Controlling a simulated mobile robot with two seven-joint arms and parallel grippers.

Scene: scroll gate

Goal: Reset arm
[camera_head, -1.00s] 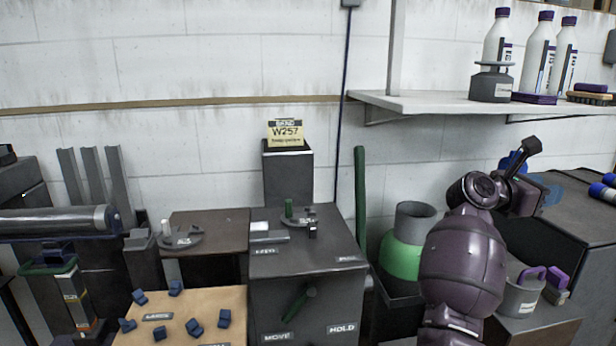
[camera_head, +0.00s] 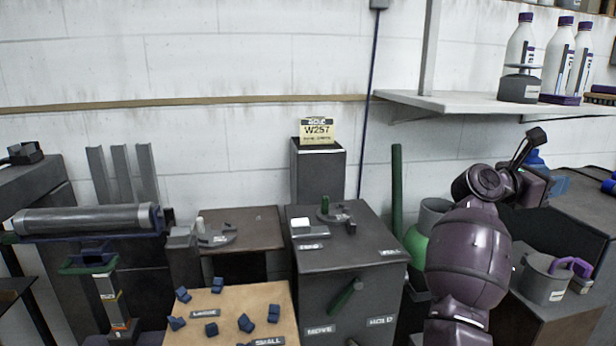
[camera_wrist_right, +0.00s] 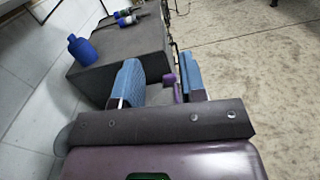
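My right arm is raised at the right of the head view, its purple forearm upright. My right gripper (camera_head: 556,186) is at its upper end, partly hidden by the wrist. In the right wrist view, the right gripper (camera_wrist_right: 162,82) has its two blue finger pads apart, with nothing held between them. A purple handle shows behind the gap. My left arm and left gripper are in neither view.
A dark cabinet (camera_head: 345,255) with a green lever (camera_head: 345,297) stands at centre. A shelf (camera_head: 480,102) with bottles is above the right arm. A grey pot (camera_head: 543,284) stands right of the forearm. A roller (camera_head: 85,220) is at left.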

